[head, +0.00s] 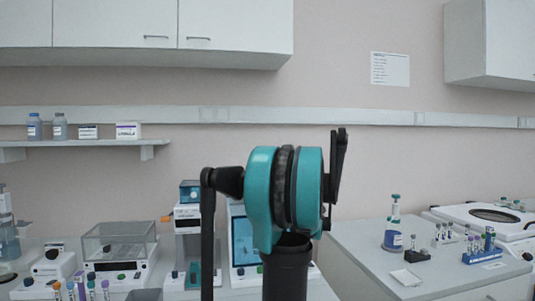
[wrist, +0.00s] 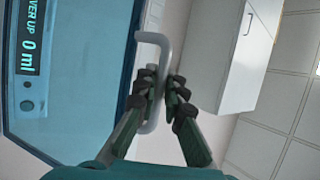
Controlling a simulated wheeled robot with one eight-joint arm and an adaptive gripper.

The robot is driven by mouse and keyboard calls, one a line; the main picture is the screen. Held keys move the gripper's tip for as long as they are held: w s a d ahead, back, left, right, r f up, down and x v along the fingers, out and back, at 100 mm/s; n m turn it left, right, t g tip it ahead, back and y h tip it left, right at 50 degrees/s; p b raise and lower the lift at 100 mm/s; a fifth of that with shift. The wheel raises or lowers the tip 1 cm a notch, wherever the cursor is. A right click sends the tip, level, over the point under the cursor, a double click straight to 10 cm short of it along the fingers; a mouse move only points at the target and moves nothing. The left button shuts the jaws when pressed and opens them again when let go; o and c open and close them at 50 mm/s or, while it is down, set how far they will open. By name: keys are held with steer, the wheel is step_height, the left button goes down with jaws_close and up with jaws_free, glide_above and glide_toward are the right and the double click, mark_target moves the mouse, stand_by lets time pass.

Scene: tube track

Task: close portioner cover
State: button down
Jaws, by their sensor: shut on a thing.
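In the wrist view, the portioner's cover (wrist: 75,75) is a blue-tinted pane filling the left side. A display (wrist: 30,38) at its upper left reads "...VER UP" and "0 ml". A pale grey bar handle (wrist: 154,38) stands at the pane's right edge. My gripper (wrist: 163,88) is shut on this handle, with dark padded fingers on either side of it. In the head view, a white device with a blue panel (head: 241,240), which looks like the portioner, stands partly behind my arm. My gripper cannot be made out there.
In the head view, a white device with orange trim (head: 187,222) and a clear-lidded box (head: 118,243) stand left of the blue panel. Several capped tubes (head: 88,288) are in front. The right bench (head: 425,262) holds a flask (head: 394,232) and tube racks.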

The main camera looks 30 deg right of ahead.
steer(key=s+a+f, duration=0.1)
steer(key=s+f, duration=0.2)
steer(key=f, duration=0.6)
steer(key=s+f, duration=0.3)
steer(key=f, duration=0.6)
steer(key=shift+a+f, duration=0.15)
steer(key=shift+a, duration=0.25)
steer(key=c, duration=1.9)
jaws_free()
steer(key=shift+w+f, duration=0.1)
steer(key=v, duration=1.2)
